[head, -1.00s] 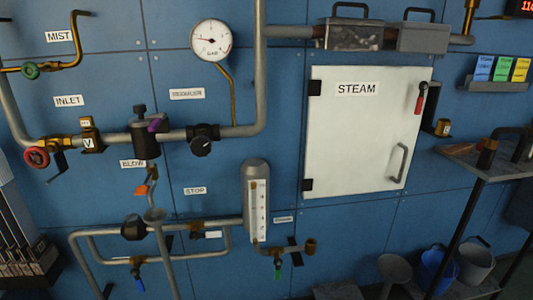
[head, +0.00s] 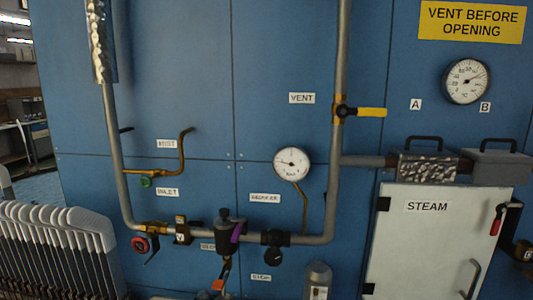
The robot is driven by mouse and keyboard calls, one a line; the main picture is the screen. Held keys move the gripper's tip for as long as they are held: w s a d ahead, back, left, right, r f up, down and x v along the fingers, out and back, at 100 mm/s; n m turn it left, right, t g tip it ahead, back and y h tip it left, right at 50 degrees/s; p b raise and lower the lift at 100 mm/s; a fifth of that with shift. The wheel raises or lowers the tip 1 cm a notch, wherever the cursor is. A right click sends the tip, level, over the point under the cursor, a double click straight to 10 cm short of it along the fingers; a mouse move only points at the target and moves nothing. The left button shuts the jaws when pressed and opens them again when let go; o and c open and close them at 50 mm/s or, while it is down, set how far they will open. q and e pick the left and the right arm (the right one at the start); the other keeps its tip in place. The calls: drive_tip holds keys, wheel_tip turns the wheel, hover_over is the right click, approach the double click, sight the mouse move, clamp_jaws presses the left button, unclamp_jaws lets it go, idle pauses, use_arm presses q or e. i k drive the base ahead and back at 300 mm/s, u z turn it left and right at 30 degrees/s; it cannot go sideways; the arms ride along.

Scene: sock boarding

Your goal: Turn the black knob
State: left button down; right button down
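The black knob (head: 273,257) hangs under a black valve body on the horizontal grey pipe, low in the middle of the head view. The label above it, below the round gauge (head: 292,163), is too blurred to read surely. A black regulator-like fitting with a purple lever (head: 237,232) sits on the pipe just left of the knob. Neither of my grippers shows in the head view.
A white STEAM door (head: 427,240) with a red-handled latch (head: 497,220) stands at right. A yellow lever (head: 370,112) sticks out from the vertical pipe. A red handwheel (head: 139,244) is at the pipe's left end. White boards (head: 60,245) fill the lower left.

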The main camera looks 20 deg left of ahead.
sight(273, 255)
drive_tip(key=u, duration=0.25)
drive_tip(key=k, duration=0.45)
drive_tip(key=u, duration=0.55)
